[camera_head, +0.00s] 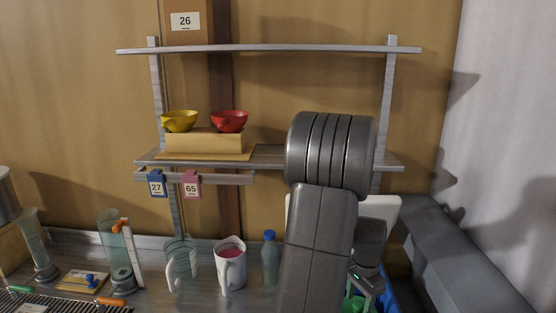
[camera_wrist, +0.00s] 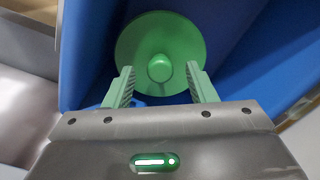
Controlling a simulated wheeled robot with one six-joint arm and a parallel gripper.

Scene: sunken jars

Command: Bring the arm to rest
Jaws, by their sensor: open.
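My gripper (camera_wrist: 162,92) is open in the wrist view. Its two green ribbed fingers stand on either side of the near part of a round green lid-like disc (camera_wrist: 135,45) with a central knob (camera_wrist: 160,68). The knob lies between and just beyond the fingertips, and I cannot tell whether anything touches. The disc is in or over a blue container (camera_wrist: 85,75). In the head view my arm (camera_head: 320,230) reaches down at the right of the counter and hides much of that area. A bit of the blue container (camera_head: 388,290) shows beside it.
A shelf (camera_head: 265,155) behind my arm carries a yellow cup (camera_head: 180,121) and a red cup (camera_head: 229,121) on a block. Below stand a glass mug (camera_head: 180,262), a white mug (camera_head: 231,268) and a blue-capped bottle (camera_head: 270,262). A grey ledge (camera_head: 460,255) runs along the right.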

